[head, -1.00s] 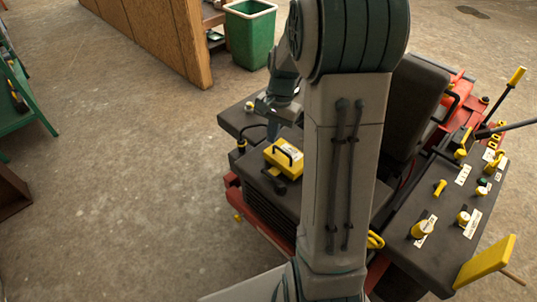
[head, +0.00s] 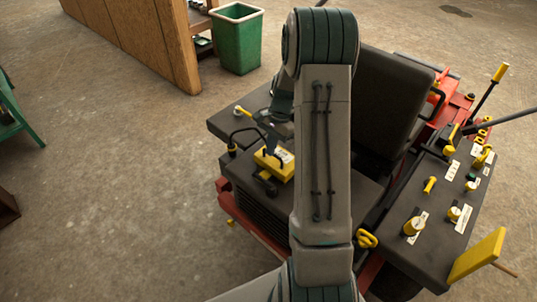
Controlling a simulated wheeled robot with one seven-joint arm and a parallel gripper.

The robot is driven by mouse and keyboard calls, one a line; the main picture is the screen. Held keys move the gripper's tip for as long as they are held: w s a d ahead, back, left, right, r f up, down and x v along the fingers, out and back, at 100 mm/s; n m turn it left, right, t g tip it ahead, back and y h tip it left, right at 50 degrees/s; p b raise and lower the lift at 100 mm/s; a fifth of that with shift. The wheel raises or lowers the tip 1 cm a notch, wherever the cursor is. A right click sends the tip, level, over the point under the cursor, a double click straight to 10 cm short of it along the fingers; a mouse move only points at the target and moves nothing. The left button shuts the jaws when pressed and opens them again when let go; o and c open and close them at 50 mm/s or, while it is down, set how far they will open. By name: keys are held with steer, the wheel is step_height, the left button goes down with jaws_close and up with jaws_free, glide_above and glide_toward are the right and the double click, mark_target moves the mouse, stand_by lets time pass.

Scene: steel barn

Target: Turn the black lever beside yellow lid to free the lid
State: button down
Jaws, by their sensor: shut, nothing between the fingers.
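The yellow lid (head: 268,166) sits on the dark box at the near left of the red machine. A small dark fitting (head: 266,184) lies at its near edge. A thin, bent black lever (head: 245,131) with a yellow foot stands just left of and behind the lid. My gripper (head: 272,143) is shut and empty, pointing down over the far side of the lid. It partly hides the lid's black handle. My arm's upright link covers the right of the box. I cannot tell whether the gripper touches the lid or lever.
A black seat (head: 392,98) stands behind my arm. A side console (head: 440,225) with yellow knobs and levers is at the right. A green bin (head: 238,40) and a wooden panel (head: 140,35) stand at the back. Concrete floor (head: 110,190) is clear at the left.

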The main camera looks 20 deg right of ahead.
mark_target(264, 183)
steer(key=x, duration=0.8)
steer(key=shift+s+f, duration=0.1)
steer(key=shift+f, duration=0.15)
steer(key=shift+a, duration=0.2)
steer(key=shift+d, duration=0.1)
